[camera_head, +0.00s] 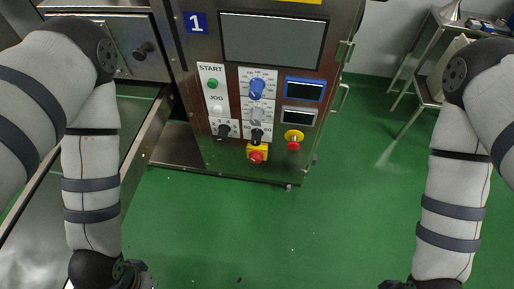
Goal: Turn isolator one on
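A dark control cabinet (178,75) with a blue "1" label (195,23) stands ahead of me at the top middle. Low on its front is a red rotary switch on a yellow square plate (257,153), which looks like isolator one; its handle position is too small to read. Right of it is a yellow-and-red control (294,138). My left arm (92,190) hangs at the left and my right arm (450,205) at the right, both well apart from the cabinet. The fingers of both grippers are not visible; the arms run out at the bottom edge.
The cabinet also carries a large dark screen (272,40), a blue knob (256,88), a green start button (212,84) and small displays. A metal machine frame (140,150) runs along the left. A metal trolley (408,75) stands at the back right. The green floor (270,235) between my arms is clear.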

